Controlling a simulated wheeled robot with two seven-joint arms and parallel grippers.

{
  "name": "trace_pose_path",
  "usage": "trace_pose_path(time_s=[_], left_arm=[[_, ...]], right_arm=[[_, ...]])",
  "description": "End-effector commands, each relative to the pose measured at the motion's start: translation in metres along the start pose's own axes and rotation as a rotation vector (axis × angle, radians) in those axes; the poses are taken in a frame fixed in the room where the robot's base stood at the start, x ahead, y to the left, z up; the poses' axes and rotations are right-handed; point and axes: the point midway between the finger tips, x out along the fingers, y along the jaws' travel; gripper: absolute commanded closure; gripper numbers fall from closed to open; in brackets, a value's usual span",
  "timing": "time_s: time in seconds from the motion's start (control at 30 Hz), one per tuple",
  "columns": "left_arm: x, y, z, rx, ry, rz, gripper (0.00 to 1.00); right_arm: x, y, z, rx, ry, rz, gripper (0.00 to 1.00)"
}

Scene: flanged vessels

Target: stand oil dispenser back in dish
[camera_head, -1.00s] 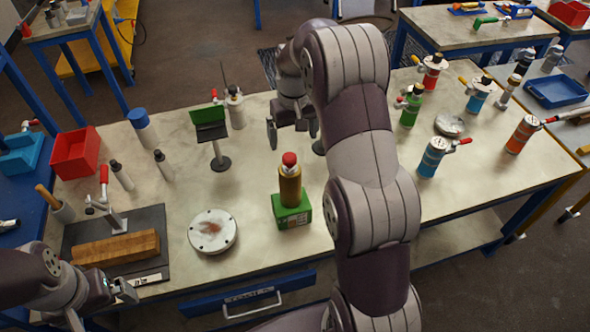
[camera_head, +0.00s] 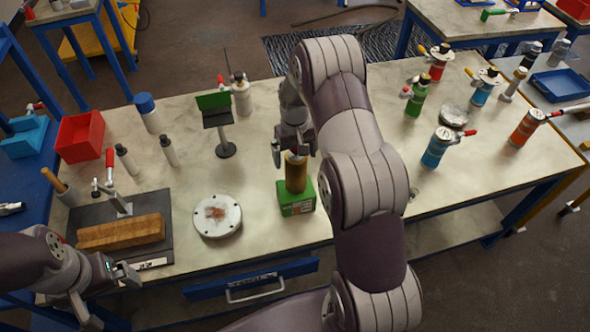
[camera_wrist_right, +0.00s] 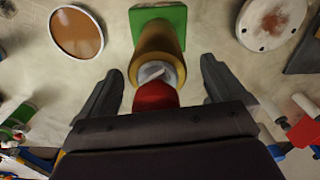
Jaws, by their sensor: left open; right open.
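A brass-coloured bottle (camera_head: 296,178) with a red cap, seemingly the oil dispenser, stands upright on a green block (camera_head: 297,205). In the right wrist view, its body (camera_wrist_right: 158,48) and red cap (camera_wrist_right: 155,97) show between my right gripper's fingers. My right gripper (camera_head: 292,150) is open at the bottle's top, hiding the cap in the head view. A round shallow dish (camera_wrist_right: 77,32) with a brown inside lies beside the block in the wrist view. My arm mostly hides that area in the head view. My left gripper (camera_head: 127,275) is open and empty at the front left.
A white round flange (camera_head: 217,215) with a rusty patch lies left of the block. A wooden block (camera_head: 121,232) lies on a dark mat. A green plate on a stand (camera_head: 214,110) rises behind. Several coloured canisters stand at the right. The front edge is mostly clear.

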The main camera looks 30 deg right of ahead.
Motion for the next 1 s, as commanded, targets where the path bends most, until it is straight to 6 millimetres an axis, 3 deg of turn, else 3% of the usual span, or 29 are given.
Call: trace_pose_path(time_s=[0.03,0.07,0.33,0.67,0.9,1.0], left_arm=[[0.000,0.000,0.000,0.000,0.000,0.000,0.00],[0.000,0.000,0.000,0.000,0.000,0.000,0.00],[0.000,0.000,0.000,0.000,0.000,0.000,0.00],[0.003,0.000,0.000,0.000,0.000,0.000,0.00],[0.019,0.000,0.002,0.000,0.000,0.000,0.00],[0.027,0.000,0.003,0.000,0.000,0.000,0.00]], right_arm=[[0.000,0.000,0.000,0.000,0.000,0.000,0.03],[0.000,0.000,0.000,0.000,0.000,0.000,0.09],[0.000,0.000,0.000,0.000,0.000,0.000,0.97],[-0.004,0.000,-0.001,0.000,0.003,0.000,1.00],[-0.036,0.000,-0.002,0.000,0.006,0.001,1.00],[-0.050,0.005,0.017,0.001,0.004,0.001,1.00]])
